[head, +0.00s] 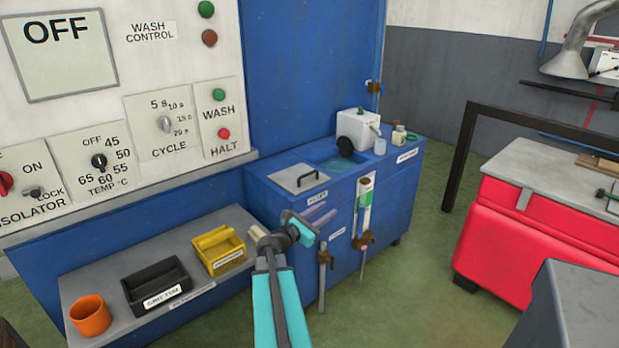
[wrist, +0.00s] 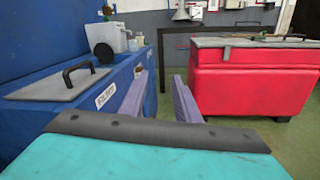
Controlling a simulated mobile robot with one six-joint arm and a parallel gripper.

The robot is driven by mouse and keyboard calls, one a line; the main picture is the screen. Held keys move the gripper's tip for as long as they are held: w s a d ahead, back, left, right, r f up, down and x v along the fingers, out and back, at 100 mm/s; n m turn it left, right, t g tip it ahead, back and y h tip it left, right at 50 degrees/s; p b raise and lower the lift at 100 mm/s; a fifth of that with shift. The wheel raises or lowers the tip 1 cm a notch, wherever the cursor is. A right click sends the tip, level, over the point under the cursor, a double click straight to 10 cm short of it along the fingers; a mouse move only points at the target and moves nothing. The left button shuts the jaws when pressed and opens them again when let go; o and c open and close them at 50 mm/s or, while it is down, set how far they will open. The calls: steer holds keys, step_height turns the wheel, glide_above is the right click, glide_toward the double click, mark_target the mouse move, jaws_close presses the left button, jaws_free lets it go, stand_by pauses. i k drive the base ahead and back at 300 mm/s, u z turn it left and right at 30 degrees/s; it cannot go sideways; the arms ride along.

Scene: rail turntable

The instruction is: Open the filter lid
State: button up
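The filter lid (head: 287,180) is a flat grey plate with a black bar handle (head: 307,178), lying shut on the left part of the blue cabinet top. In the wrist view the lid (wrist: 40,92) and its handle (wrist: 80,73) are at the left. A white label, which seems to read FILTER (head: 317,197), is on the cabinet front below it. My gripper (head: 327,213) is in front of the cabinet, below and to the right of the handle, apart from it. In the wrist view its two purple fingers (wrist: 160,97) stand apart with nothing between them.
An open basin (head: 345,165), a white canister (head: 357,128) and small bottles are right of the lid. Valves and a sight tube (head: 364,200) stand on the cabinet front. A grey shelf (head: 120,258) holds yellow and black bins and an orange cup.

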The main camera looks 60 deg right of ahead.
mark_target(299, 173)
steer(key=z, duration=0.35)
steer(key=i, duration=1)
steer(key=u, duration=0.1)
